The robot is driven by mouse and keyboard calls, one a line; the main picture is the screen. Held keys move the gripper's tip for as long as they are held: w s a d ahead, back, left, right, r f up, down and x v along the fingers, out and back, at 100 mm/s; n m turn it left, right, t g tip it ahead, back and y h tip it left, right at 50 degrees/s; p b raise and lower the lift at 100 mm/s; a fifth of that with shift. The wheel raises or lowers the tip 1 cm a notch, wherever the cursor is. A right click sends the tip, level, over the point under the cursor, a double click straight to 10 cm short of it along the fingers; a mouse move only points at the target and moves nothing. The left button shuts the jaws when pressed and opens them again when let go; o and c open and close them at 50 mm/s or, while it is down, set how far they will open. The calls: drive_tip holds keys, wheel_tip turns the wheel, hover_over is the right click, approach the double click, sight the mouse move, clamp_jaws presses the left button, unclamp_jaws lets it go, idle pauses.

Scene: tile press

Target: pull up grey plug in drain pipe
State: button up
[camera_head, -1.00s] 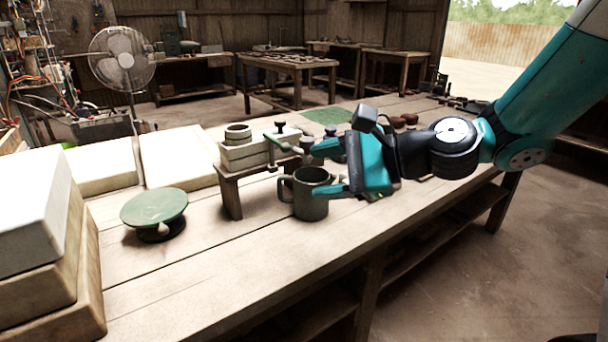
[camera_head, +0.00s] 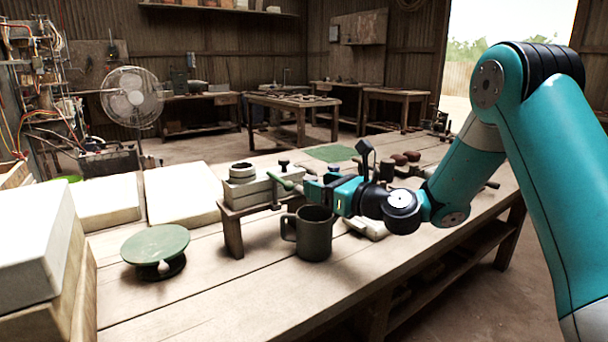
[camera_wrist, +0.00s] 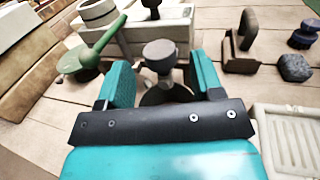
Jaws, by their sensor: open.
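In the wrist view a grey round-topped plug (camera_wrist: 160,54) stands upright between my two teal fingers, with a gap on each side. Its lower part and the drain pipe are hard to make out. My gripper (camera_wrist: 160,72) is open and empty around it. In the head view my gripper (camera_head: 308,187) is beside the pale block (camera_head: 260,188), just above a dark mug (camera_head: 314,238), and hides the plug. A green lever handle (camera_wrist: 92,52) lies left of my left finger in the wrist view; it also shows in the head view (camera_head: 284,181).
The block carries a grey ring (camera_head: 242,171) and a dark knob (camera_head: 284,163) on a small wooden stand (camera_head: 233,236). A green turntable (camera_head: 155,243) stands front left. A pale tray (camera_wrist: 288,140) and a dark wood-handled tool (camera_wrist: 240,45) lie right.

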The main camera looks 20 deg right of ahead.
drive_tip(key=x, duration=0.5)
drive_tip(key=shift+w, duration=0.1)
clamp_jaws()
wheel_tip(320, 180, up, 2)
drive_tip(key=p, duration=0.4)
drive_tip(key=shift+r, duration=0.15)
unclamp_jaws()
